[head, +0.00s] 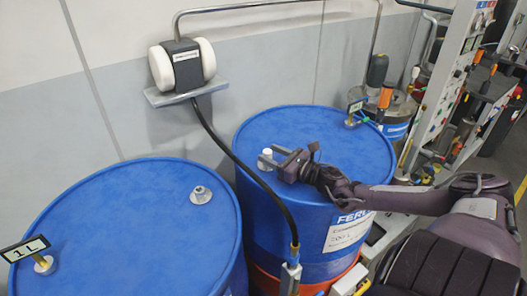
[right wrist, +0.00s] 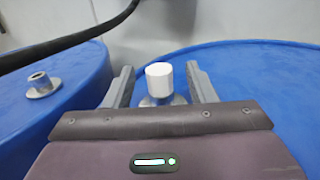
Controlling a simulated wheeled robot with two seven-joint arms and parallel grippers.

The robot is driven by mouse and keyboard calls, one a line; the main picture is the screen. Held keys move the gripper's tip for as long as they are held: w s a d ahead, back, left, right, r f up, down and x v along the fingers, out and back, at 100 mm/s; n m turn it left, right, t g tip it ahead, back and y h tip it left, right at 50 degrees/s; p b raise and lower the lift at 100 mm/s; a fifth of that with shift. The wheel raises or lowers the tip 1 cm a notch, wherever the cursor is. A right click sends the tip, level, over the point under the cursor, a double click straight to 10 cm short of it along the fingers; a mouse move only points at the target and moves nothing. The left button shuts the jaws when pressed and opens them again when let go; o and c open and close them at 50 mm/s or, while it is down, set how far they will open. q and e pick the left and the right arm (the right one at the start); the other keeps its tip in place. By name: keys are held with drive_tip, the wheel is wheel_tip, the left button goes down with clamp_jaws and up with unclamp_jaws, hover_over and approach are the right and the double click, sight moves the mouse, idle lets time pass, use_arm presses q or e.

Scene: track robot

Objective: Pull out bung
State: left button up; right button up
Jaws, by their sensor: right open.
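The white bung (head: 267,153) stands upright in a metal fitting on top of the right blue drum (head: 310,130). In the right wrist view the white bung (right wrist: 159,77) shows between the two grey fingers. My right gripper (head: 270,160) is open at the bung, with one finger on each side. In the right wrist view there is a gap between the bung and each fingertip of my right gripper (right wrist: 160,70). My left gripper is not in view.
A black hose (head: 240,160) hangs from a wall bracket (head: 185,92) down between the drums. A tool rack (head: 455,90) stands at the right.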

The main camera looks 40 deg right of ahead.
sight(264, 151)
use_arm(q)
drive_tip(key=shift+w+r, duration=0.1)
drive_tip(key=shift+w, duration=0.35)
use_arm(e)
drive_tip(key=shift+w+a, duration=0.25)
drive_tip(key=shift+w, duration=0.75)
drive_tip(key=shift+w+a, duration=0.2)
drive_tip(key=shift+w, duration=0.75)
drive_tip(key=c, duration=1.1)
drive_tip(key=shift+o, duration=0.2)
use_arm(q)
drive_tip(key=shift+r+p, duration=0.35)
drive_tip(key=shift+p, duration=0.1)
use_arm(e)
drive_tip(key=shift+r, duration=0.5)
use_arm(q)
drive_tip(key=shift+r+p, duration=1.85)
drive_tip(key=shift+p, duration=0.05)
use_arm(e)
drive_tip(key=shift+r, duration=2.3)
